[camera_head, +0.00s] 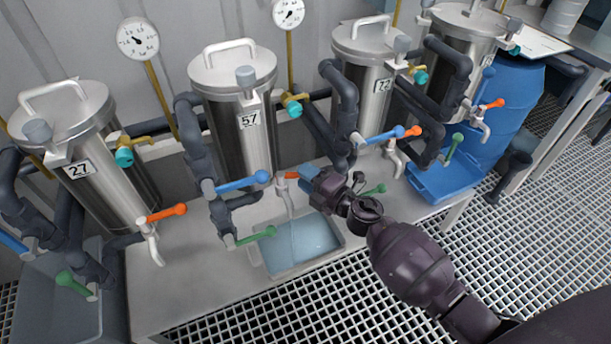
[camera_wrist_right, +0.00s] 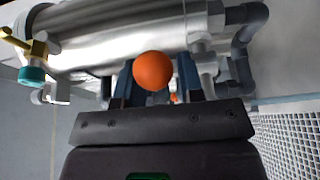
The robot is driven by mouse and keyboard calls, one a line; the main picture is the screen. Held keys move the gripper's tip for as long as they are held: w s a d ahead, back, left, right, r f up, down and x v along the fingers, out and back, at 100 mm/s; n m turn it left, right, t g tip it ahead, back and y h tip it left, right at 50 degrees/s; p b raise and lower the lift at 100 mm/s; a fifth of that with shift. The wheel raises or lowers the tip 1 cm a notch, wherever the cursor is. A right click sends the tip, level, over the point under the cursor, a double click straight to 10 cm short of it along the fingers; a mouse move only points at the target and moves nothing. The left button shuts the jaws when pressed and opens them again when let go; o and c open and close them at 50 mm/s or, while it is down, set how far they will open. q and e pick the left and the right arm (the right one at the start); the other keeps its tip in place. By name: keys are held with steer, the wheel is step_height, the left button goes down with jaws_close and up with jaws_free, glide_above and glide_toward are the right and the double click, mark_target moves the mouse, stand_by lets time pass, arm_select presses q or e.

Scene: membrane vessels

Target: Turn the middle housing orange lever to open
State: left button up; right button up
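The middle housing (camera_head: 232,90) is a steel vessel with a white 57 label. Its orange lever (camera_head: 291,175) shows only in part at the lower right, beside my right gripper (camera_head: 309,178), which hides the rest. In the right wrist view the round orange knob of the lever (camera_wrist_right: 153,70) appears between the two blue-grey fingers of my right gripper (camera_wrist_right: 153,82). The fingers are spread, one on each side of the knob; whether either touches it is unclear. A thin stream seems to fall from the spout under the lever. My left gripper is not in view.
A blue lever (camera_head: 243,182) and a green lever (camera_head: 257,236) sit left of the gripper. A tray of water (camera_head: 270,262) lies below. Housing 27 (camera_head: 88,140) stands left; another housing (camera_head: 373,80) stands right, with its own orange lever (camera_head: 413,131).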

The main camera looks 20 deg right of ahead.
steer(key=shift+w+a, duration=0.1)
steer(key=shift+w, duration=0.1)
jaws_close()
stand_by(0.4)
